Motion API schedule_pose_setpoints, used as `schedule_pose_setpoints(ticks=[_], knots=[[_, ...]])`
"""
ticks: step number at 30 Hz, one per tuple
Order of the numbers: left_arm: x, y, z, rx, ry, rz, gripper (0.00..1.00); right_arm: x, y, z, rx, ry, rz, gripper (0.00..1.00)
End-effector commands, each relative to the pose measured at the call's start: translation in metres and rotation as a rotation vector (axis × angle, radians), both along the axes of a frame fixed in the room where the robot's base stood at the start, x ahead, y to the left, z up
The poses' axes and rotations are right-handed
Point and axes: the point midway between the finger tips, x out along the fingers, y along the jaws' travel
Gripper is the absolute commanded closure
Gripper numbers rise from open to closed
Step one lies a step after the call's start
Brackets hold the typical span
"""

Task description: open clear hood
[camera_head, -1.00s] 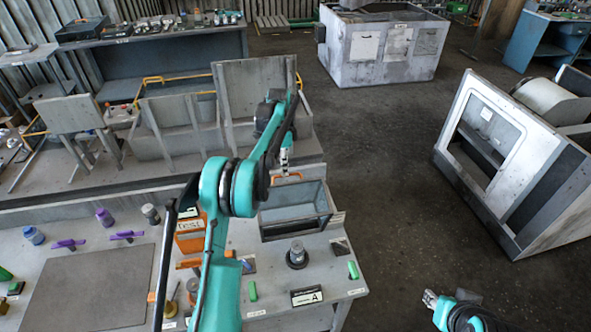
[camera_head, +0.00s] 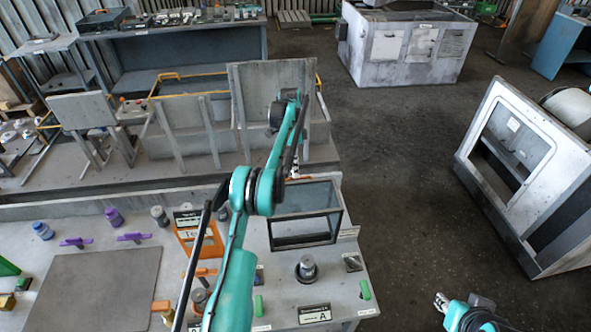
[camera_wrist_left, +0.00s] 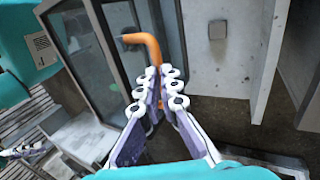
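The clear hood (camera_head: 306,232) is a dark-framed box with see-through panels at the back right of the workbench. It looks lowered. Its orange handle is mostly hidden by my left gripper in the head view and shows clearly in the left wrist view (camera_wrist_left: 143,40). My left gripper (camera_head: 295,172) is at the handle by the hood's far edge. In the wrist view its fingertips (camera_wrist_left: 159,72) are close together with the orange bar between them, apparently gripping it. My right gripper (camera_head: 439,300) is low at the right, away from the bench, too small to tell its opening.
An orange box (camera_head: 197,236) stands left of the hood. A white-framed housing (camera_head: 520,165) stands right, across open floor.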

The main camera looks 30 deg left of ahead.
Motion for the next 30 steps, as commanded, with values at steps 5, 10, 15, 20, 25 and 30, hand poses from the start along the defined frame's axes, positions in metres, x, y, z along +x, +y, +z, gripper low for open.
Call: schedule_pose_setpoints(ticks=[5,10,15,20,25,30], knots=[[0.000,-0.003,-0.019,0.000,0.007,-0.008,0.76,0.000,0.000,-0.004,0.000,0.000,0.000,0.68],[0.000,-0.002,-0.017,0.001,0.004,-0.006,0.69,0.000,0.000,-0.003,0.000,0.000,0.000,0.68],[0.000,-0.002,-0.015,0.001,0.002,-0.004,0.69,0.000,0.000,-0.002,0.000,0.000,0.000,0.68],[0.000,-0.001,-0.013,0.000,0.001,-0.004,0.69,0.000,0.000,-0.001,0.000,0.000,0.000,0.68],[0.000,-0.001,-0.013,0.000,0.001,-0.003,0.69,0.000,0.000,-0.001,0.000,0.000,0.000,0.68],[0.000,-0.001,-0.003,0.000,0.001,-0.003,0.69,0.000,0.000,-0.001,0.000,0.000,0.000,0.68]])
